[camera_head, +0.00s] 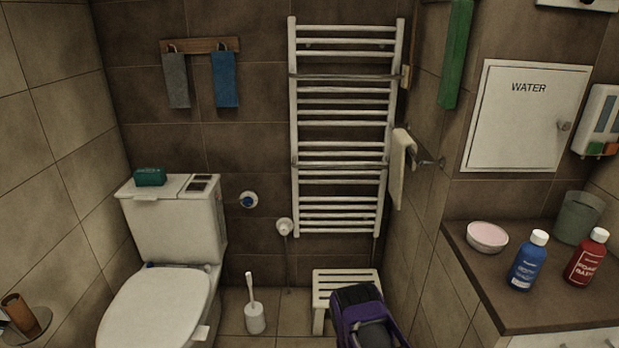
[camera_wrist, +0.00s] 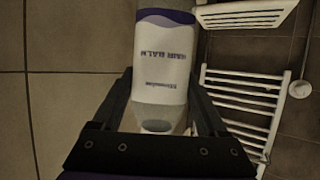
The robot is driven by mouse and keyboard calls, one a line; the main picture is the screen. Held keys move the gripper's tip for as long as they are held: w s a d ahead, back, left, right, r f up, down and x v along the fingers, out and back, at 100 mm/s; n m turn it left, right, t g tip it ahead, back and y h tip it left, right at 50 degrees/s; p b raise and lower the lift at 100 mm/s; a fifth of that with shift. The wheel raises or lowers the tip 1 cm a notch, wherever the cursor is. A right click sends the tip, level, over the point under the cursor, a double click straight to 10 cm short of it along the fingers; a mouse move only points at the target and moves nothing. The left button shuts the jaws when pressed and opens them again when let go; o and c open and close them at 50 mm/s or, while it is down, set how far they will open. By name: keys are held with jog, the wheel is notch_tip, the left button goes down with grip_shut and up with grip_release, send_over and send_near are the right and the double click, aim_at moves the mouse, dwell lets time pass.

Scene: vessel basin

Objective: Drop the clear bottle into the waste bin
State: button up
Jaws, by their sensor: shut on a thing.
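A pale bottle (camera_wrist: 163,50) with a purple band and "HAIR BALM" lettering, upside down in the wrist view, sits between the two dark fingers of my gripper (camera_wrist: 163,95). The fingers are shut on it. In the head view my purple wrist shows at the bottom centre, in front of the white stool; the bottle is not clearly seen there. A grey-green open container (camera_head: 579,218) stands on the right counter; I cannot tell whether it is the waste bin.
The counter (camera_head: 545,312) also holds a pink-topped bowl (camera_head: 487,237), a blue bottle (camera_head: 528,265) and a red bottle (camera_head: 586,260). A white slatted stool (camera_head: 345,284), toilet brush (camera_head: 254,314) and toilet (camera_head: 160,305) stand on the floor. A towel rack (camera_head: 340,170) is on the back wall.

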jog(key=s+d+f+m+h+b, duration=0.1)
jog(key=s+f+b, duration=0.2)
jog(key=f, duration=0.9)
jog(key=shift+d+f+g+b, duration=0.15)
jog(key=shift+g+b, duration=0.25)
jog(key=shift+b, duration=0.45)
jog(key=shift+s, duration=0.1)
jog(key=o, duration=1.2)
jog(key=shift+o, duration=0.2)
